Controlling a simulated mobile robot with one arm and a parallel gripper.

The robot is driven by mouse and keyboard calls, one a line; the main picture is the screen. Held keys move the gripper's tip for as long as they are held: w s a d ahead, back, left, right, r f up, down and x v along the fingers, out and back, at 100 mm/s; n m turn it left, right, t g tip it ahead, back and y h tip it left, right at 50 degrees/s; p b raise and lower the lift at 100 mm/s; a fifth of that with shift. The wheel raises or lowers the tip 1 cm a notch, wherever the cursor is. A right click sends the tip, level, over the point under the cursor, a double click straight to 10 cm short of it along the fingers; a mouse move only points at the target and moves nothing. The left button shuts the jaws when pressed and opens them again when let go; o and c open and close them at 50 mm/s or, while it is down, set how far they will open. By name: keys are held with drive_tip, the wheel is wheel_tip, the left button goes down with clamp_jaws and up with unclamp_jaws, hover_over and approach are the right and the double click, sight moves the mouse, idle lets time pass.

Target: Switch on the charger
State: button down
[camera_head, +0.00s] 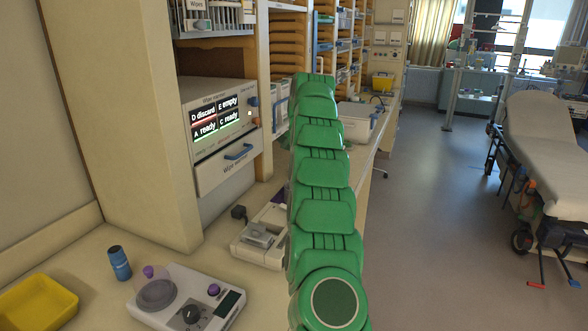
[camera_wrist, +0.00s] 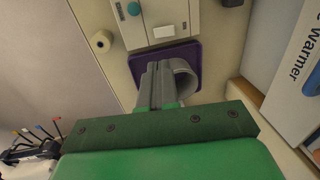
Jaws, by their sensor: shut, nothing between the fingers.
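My gripper (camera_wrist: 168,72) shows in the wrist view, with its grey fingers together and nothing between them. It is over or in front of a purple panel or mat (camera_wrist: 196,54). Just beyond is a pale boxy unit (camera_wrist: 185,12) with a teal round knob (camera_wrist: 134,8) and a white square part (camera_wrist: 163,31); I cannot tell whether it is the charger. In the head view, my green arm hides the gripper. A low pale unit (camera_head: 247,252) with a grey part on top sits left of the arm, partly hidden; it may be the charger. No switch is clearly readable.
The wipe warmer (camera_head: 228,168) stands left of the arm; its lettered face (camera_wrist: 302,75) is close on the right in the wrist view. A scale-like device (camera_head: 187,300), a blue bottle (camera_head: 119,263) and a yellow tray (camera_head: 38,303) stand on the counter. A stretcher (camera_head: 545,140) is far right.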

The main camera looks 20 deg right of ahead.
sight(282, 205)
drive_tip(key=shift+w+a+r, duration=0.15)
drive_tip(key=shift+w+a, duration=0.25)
drive_tip(key=shift+a, duration=0.05)
idle(0.4)
drive_tip(key=f, duration=0.4)
drive_tip(key=w+a+f, duration=0.1)
drive_tip(key=f, duration=0.4)
drive_tip(key=w+a+f, duration=0.1)
drive_tip(key=f, duration=0.3)
drive_tip(key=shift+f, duration=0.35)
